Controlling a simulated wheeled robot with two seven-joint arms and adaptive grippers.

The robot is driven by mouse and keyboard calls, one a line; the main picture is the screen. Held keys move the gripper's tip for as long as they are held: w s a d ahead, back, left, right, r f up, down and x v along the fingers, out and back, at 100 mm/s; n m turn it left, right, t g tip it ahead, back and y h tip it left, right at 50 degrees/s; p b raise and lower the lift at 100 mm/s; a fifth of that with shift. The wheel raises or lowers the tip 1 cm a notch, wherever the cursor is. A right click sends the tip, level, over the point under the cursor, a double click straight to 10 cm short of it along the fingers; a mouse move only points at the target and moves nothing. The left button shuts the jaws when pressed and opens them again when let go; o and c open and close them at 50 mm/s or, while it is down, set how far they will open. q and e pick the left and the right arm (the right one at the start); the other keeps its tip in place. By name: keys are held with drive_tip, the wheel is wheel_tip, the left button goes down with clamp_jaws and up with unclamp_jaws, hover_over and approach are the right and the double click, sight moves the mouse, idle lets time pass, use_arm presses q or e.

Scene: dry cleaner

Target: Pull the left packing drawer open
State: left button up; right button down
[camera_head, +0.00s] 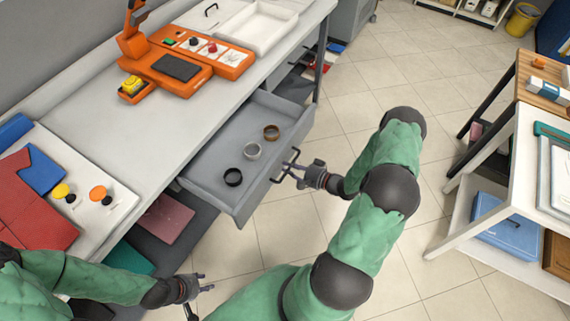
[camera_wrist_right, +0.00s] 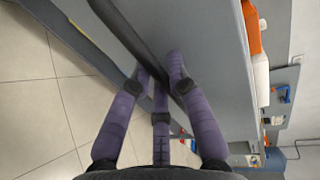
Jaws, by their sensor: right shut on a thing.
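The grey packing drawer (camera_head: 205,165) is pulled out from under the white table, with its inside in full view. Its dark handle (camera_head: 288,167) is on the front panel; it also shows as a dark bar in the right wrist view (camera_wrist_right: 130,35). My right gripper (camera_head: 294,172) is shut on this handle. In the right wrist view its purple-grey fingers (camera_wrist_right: 162,82) close around the bar. My left gripper (camera_head: 206,283) is open and empty, low at the left, in front of the table and apart from the drawer.
An orange device (camera_head: 185,65) and a white tray (camera_head: 255,30) stand on the table (camera_head: 130,120). Red and blue folded pieces (camera_head: 35,195) lie at left. A white shelf unit (camera_head: 510,165) stands at right, with tiled floor between.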

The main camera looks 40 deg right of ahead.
idle(0.3)
drive_tip(key=c, duration=1.1)
unclamp_jaws()
drive_tip(key=shift+c, duration=0.2)
drive_tip(key=v, duration=1.2)
drive_tip(key=shift+s+f, duration=0.1)
